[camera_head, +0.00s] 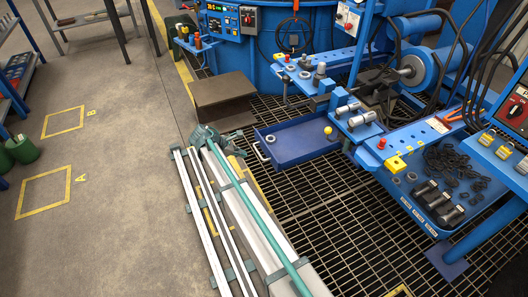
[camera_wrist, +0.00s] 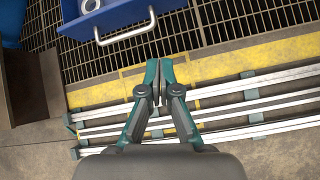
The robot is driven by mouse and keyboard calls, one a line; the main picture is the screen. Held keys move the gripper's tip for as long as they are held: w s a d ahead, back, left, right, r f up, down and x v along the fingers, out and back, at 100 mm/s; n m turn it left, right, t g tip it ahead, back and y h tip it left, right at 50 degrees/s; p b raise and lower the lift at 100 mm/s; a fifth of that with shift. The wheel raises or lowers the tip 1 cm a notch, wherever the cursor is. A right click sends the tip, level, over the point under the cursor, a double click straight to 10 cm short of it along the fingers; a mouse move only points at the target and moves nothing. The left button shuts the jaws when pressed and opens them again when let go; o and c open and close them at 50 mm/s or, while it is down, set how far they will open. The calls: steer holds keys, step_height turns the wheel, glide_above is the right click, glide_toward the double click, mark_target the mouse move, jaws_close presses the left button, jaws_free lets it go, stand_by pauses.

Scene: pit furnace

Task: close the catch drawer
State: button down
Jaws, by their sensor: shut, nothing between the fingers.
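The catch drawer (camera_head: 296,150) is a shallow blue tray, pulled out from under the blue workbench (camera_head: 340,60) over the floor grating. It has a pale bar handle (camera_head: 261,151) on its front. A metal ring lies inside it. In the wrist view the drawer front (camera_wrist: 105,14) shows at the top left, and its handle (camera_wrist: 127,32) stands out towards my gripper. My gripper (camera_wrist: 160,68) has teal fingers, shut and empty. In this view they are to the right of and below the handle, apart from it.
Silver rails (camera_wrist: 220,112) with teal brackets run along the yellow floor edge. A brown step (camera_head: 222,98) stands beside the drawer. A blue bench (camera_head: 455,185) with chain and dark cylinders stands to the right. The open grating (camera_head: 320,215) in front is free.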

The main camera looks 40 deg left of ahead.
steer(key=n, duration=0.1)
steer(key=n+b, duration=0.2)
glide_toward(272, 157)
steer(key=shift+h, duration=0.3)
steer(key=shift+x, duration=3)
steer(key=shift+a, duration=0.15)
